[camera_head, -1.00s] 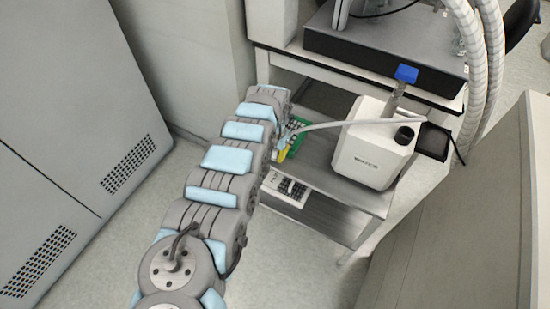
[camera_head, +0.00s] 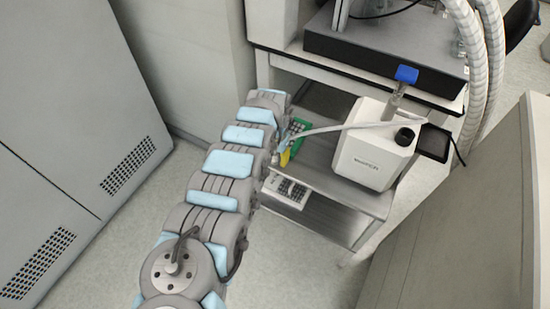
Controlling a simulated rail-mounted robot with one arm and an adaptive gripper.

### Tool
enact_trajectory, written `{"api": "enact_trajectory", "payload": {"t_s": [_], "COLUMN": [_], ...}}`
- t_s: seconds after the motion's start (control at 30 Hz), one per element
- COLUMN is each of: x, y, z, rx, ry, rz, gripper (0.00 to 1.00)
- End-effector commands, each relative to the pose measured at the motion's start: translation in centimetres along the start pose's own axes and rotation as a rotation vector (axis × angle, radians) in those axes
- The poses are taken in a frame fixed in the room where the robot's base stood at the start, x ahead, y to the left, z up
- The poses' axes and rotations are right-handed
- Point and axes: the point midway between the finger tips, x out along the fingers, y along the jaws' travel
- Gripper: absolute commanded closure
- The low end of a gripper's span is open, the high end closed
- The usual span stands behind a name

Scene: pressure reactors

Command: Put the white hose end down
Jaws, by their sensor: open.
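The white hose (camera_head: 340,127) runs left from the top of the white pump box (camera_head: 371,150) toward the lower shelf's left side. Its free end lies close to the end of my arm, beside a green and yellow item, and is too small to make out clearly. My gripper (camera_head: 279,153) is at the far end of my arm, mostly hidden by the arm links. What shows of it is small, next to the hose end. It is open. I cannot tell whether the hose end touches the shelf or a finger.
A green rack (camera_head: 298,127) stands on the grey shelf (camera_head: 322,170) left of the pump. A keypad device (camera_head: 287,190) sits below, at the shelf's front. A blue cap (camera_head: 406,74) tops the pump's fitting. Cabinets flank both sides, and the floor in front is clear.

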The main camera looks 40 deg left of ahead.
Motion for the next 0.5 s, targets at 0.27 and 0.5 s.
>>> {"api": "enact_trajectory", "payload": {"t_s": [0.27, 0.5], "x": [-4.2, -7.7], "y": [-0.1, -0.1], "z": [0.0, -0.1], "rx": [0.000, 0.001], "ry": [0.000, 0.003], "rz": [-0.003, -0.004], "gripper": [0.51, 0.51]}}
